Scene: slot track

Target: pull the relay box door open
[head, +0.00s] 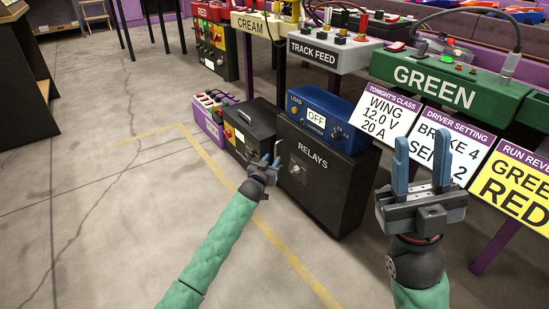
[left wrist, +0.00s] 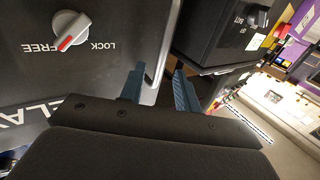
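The relay box (head: 325,190) is a black cabinet marked RELAYS, standing on the floor in the head view. Its door (left wrist: 90,80) fills the left of the left wrist view, and looks shut in the head view. A round knob (left wrist: 70,30) on the door has a red pointer tilted toward FREE. My left gripper (head: 271,157) is open at the door's left edge; in the left wrist view, its fingers (left wrist: 158,88) lie near that edge, one over the door side. Contact cannot be told. My right gripper (head: 420,170) is open, empty and raised in front of the signs.
A blue LOAD charger (head: 325,119) reading OFF sits on the relay box. A black box (head: 248,130) and a purple box (head: 208,122) stand close on its left. Sign boards (head: 390,112) and the GREEN console (head: 450,80) are at right. Floor left of the yellow line is clear.

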